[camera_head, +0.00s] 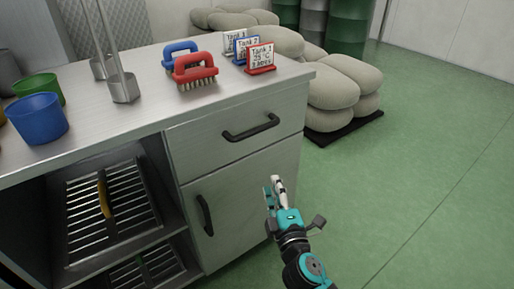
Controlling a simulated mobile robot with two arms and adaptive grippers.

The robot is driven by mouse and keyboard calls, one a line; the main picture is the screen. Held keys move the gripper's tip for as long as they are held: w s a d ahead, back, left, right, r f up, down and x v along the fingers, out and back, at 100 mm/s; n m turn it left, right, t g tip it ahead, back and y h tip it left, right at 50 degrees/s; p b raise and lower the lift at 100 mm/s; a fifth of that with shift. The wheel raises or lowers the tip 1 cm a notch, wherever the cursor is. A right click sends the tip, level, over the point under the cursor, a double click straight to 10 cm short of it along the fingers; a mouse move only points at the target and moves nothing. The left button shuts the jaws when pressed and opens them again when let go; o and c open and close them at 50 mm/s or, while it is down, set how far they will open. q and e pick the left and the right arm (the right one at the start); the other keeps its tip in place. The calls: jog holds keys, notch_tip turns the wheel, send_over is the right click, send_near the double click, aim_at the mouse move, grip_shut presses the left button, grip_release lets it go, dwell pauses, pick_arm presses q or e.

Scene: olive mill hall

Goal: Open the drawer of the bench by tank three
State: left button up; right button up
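The bench (130,99) is grey metal and fills the left and middle of the head view. Its drawer (205,143) is at the right end, under the top, and looks shut. The drawer has a dark bar handle (251,128). My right gripper (272,184) is below and to the right of that handle in the picture, in front of the cabinet door, apart from the handle. It holds nothing that I can see; its fingers look close together, but the angle hides the gap. My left gripper is not in view.
A door with a dark handle (204,215) is below the drawer. Brushes (195,69), tank signs (261,60) and cups (38,118) stand on the bench. Racks (112,212) fill its open left side. Sacks (335,86) lie behind it. Green floor (410,170) at right is clear.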

jog(key=t, duration=0.1)
send_near(257, 130)
pick_arm(q)
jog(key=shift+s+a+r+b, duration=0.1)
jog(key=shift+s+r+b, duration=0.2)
jog(key=shift+b, duration=0.7)
pick_arm(e)
jog(key=shift+n, duration=0.4)
jog(key=x, duration=1.1)
jog(key=shift+d+f, duration=0.1)
jog(key=shift+f, duration=0.35)
grip_shut()
